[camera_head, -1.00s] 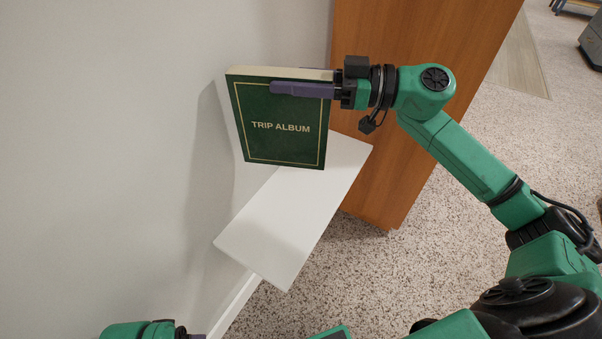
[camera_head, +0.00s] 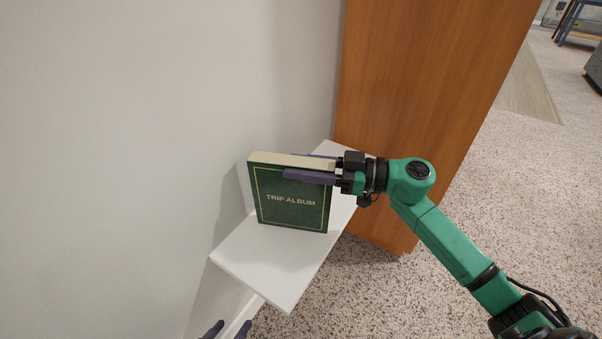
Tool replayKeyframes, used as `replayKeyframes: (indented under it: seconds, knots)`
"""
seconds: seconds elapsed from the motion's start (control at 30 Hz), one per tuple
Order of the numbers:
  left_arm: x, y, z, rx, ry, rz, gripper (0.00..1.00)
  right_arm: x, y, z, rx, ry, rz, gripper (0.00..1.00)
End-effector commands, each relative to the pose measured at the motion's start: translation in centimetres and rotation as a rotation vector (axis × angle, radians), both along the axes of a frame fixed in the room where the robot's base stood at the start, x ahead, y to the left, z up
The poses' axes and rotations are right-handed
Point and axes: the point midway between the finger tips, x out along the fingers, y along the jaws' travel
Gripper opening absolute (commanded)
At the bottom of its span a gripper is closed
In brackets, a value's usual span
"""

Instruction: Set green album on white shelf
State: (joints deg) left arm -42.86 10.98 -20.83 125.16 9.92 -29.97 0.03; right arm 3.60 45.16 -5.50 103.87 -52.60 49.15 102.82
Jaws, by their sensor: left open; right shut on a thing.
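The green album (camera_head: 291,212), lettered "TRIP ALBUM", is upright over the white shelf (camera_head: 270,262). Its lower edge appears to meet the shelf top; I cannot tell whether it fully rests there. My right gripper (camera_head: 312,166) is shut on the album near its top right, with one purple finger across the front cover and the other behind. My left gripper (camera_head: 226,330) shows only as two purple fingertips at the bottom edge, spread apart and empty, below the shelf. The album hides the shelf's middle back part.
A pale wall (camera_head: 150,150) runs along the shelf's left side. A tall brown wooden cabinet (camera_head: 420,90) stands behind and right of the shelf. The front part of the shelf is bare. Speckled floor (camera_head: 380,290) lies open to the right.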

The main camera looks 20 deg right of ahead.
Motion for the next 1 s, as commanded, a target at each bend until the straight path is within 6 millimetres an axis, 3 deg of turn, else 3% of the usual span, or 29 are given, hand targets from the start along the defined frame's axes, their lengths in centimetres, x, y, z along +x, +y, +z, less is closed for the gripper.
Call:
replayKeyframes:
  seconds: [0.37,0.4,0.47,0.83,1.0]
  knots:
    - [0.0,-0.2,0.0,-0.013,-0.017,0.003,0.78,0.0,0.0,-0.4,0.002,-0.003,-0.001,0.00]
    - [0.1,-0.2,0.0,-0.012,-0.016,0.004,0.78,0.0,0.0,-0.7,0.000,-0.001,-0.001,0.50]
    - [0.1,-0.2,0.0,-0.012,-0.016,0.004,0.78,0.0,0.0,-0.6,0.000,-0.001,-0.001,0.72]
    - [0.1,-0.2,-0.1,-0.014,-0.019,0.004,0.78,0.0,0.0,-0.3,0.000,-0.002,0.000,0.72]
    - [0.1,0.3,0.4,0.012,0.010,0.001,0.78,-1.2,-2.4,-0.4,-0.002,0.005,-0.002,0.72]
